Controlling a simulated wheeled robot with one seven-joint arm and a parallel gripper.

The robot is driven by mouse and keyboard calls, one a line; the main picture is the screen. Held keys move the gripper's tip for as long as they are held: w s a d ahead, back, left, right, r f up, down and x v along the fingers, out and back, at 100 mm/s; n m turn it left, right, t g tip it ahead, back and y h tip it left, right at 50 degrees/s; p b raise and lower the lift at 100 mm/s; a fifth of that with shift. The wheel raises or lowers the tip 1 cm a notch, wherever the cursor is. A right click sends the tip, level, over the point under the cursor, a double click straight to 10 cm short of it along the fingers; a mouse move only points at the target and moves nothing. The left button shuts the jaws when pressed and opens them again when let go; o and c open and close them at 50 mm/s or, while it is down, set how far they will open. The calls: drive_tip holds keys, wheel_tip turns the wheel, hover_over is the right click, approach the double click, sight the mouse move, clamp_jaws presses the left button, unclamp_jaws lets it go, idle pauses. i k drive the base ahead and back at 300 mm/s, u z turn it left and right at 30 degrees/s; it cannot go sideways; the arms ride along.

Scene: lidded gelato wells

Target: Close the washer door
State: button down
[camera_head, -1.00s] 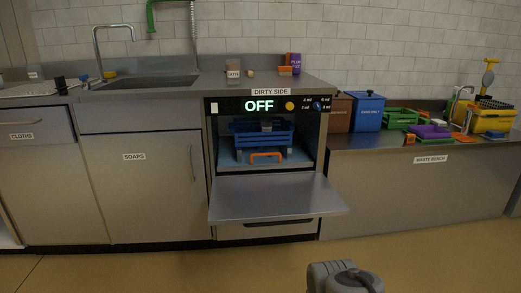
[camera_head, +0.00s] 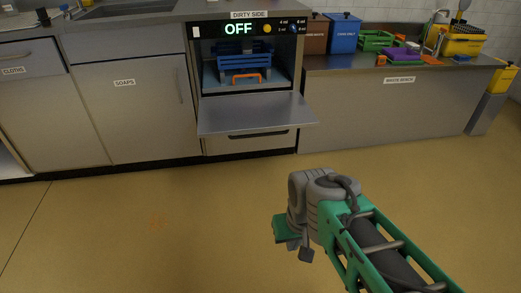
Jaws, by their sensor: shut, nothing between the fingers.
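The washer (camera_head: 198,62) is built in under the counter, with its display reading OFF. Its door (camera_head: 255,114) is folded down flat, sticking out in front of the opening. Inside stand a blue rack (camera_head: 243,56) and an orange handle-shaped piece (camera_head: 247,78). My gripper (camera_head: 305,252) is at the end of my arm, low over the floor, in front of and below the door and to its right. It is shut and empty, well apart from the door. Part of it is hidden behind my wrist.
The cabinet marked SOAPS (camera_head: 125,115) stands left of the washer. The waste bench (camera_head: 400,105) stands to the right, with a brown bin (camera_head: 314,36), a blue bin (camera_head: 343,34) and trays on top. The yellow floor (camera_head: 150,225) in front is clear.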

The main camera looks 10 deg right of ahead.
sight(229, 116)
drive_tip(key=u, duration=1.05)
drive_tip(key=i, duration=1.2)
drive_tip(key=z, duration=0.55)
